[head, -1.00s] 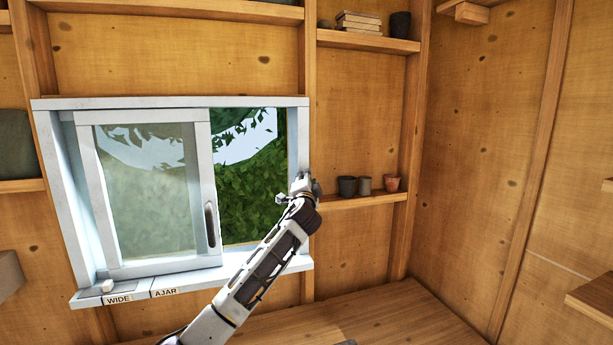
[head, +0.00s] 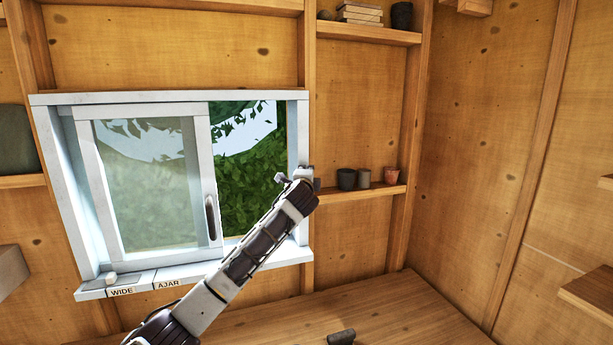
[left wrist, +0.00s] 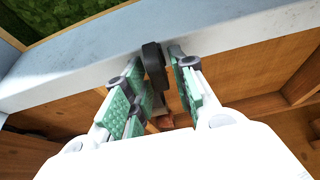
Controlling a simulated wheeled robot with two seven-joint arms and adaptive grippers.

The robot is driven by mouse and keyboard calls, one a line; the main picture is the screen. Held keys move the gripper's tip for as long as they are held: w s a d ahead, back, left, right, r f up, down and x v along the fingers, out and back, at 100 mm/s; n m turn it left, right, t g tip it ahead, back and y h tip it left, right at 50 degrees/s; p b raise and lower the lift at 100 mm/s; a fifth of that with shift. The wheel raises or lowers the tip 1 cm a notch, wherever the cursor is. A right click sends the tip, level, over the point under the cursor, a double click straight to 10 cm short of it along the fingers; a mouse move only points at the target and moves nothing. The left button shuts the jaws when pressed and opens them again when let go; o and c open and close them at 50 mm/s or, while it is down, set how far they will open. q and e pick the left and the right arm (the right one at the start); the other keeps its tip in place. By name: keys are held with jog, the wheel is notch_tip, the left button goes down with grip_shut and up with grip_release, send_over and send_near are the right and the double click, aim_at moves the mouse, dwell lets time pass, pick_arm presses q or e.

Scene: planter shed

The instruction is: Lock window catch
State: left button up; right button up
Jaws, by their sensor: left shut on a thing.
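The window (head: 150,185) has a white frame, and its sliding pane with a dark handle (head: 211,217) covers the left part. The right part is open onto green leaves. My left gripper (head: 299,176) is at the right jamb of the frame. In the left wrist view, the green-padded fingers (left wrist: 155,90) are shut on the dark window catch (left wrist: 153,62), which sticks out from the white jamb (left wrist: 90,65). In the head view the gripper hides the catch. My right gripper is not in view.
Several pots (head: 364,178) stand on a shelf just right of my left gripper. A wooden bench top (head: 400,310) lies below.

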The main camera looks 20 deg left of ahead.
pick_arm(q)
jog(key=shift+f, duration=0.1)
jog(key=o, duration=0.7)
jog(key=shift+d, duration=0.1)
jog(key=v, duration=1.1)
jog(key=shift+s, duration=0.4)
dwell(0.6)
